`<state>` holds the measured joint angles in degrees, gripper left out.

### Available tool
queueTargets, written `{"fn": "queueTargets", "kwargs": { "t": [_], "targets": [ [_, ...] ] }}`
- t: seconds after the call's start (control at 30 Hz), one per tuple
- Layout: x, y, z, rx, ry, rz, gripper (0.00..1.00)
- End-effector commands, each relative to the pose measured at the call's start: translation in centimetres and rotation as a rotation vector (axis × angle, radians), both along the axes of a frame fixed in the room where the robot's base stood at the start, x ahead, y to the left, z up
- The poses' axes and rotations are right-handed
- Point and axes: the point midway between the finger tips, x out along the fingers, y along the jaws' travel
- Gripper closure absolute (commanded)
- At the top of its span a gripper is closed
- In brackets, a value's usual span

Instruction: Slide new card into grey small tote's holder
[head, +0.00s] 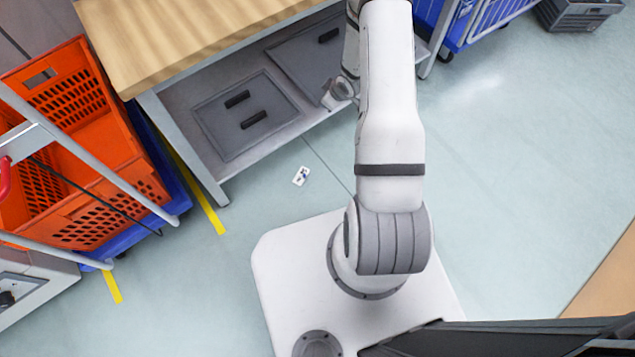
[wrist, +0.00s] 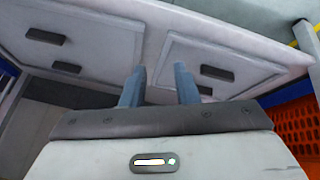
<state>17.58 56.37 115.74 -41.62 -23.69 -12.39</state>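A small white card (head: 301,176) with dark printing lies flat on the floor, in front of the workbench. A grey small tote (head: 580,16) stands at the top right edge of the head view, partly cut off, with a small pale label on its side. My gripper (wrist: 159,72) shows in the wrist view with its two fingers apart and nothing between them. It faces the bench's grey panels. In the head view my arm mostly hides the gripper. The card does not show in the wrist view.
A wooden-topped workbench (head: 190,35) with grey panels (head: 247,115) below stands ahead. Orange totes (head: 90,150) stand on a blue base at the left, near a metal-framed cart (head: 85,180). Blue containers (head: 490,15) stand at the top right. The floor right of my arm is clear.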

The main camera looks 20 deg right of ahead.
Motion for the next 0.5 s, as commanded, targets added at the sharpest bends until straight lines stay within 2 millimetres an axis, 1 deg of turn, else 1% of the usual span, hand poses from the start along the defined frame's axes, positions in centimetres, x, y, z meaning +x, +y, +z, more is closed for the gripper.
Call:
{"fn": "queueTargets", "kwargs": {
  "t": [0.03,0.07,0.1,0.17,0.2,0.27,0.3,0.33,0.4,0.5],
  "targets": [
    [-0.9,0.3,-5.8,0.029,0.002,0.023,0.73],
    [-1.3,0.6,-8.0,0.046,-0.003,0.040,0.73],
    [-1.9,1.0,-11.0,0.071,-0.010,0.063,0.73],
    [-3.0,1.8,-15.2,0.111,-0.022,0.091,0.73],
    [-3.8,2.3,-17.9,0.139,-0.031,0.109,0.73],
    [-5.1,3.2,-21.5,0.180,-0.045,0.132,0.73],
    [-5.9,3.7,-23.6,0.207,-0.054,0.143,0.73],
    [-6.6,4.2,-25.0,0.225,-0.060,0.153,0.73],
    [-7.9,5.1,-27.7,0.264,-0.074,0.169,0.73],
    [-9.3,6.0,-30.3,0.305,-0.092,0.183,0.73]
  ]
}}
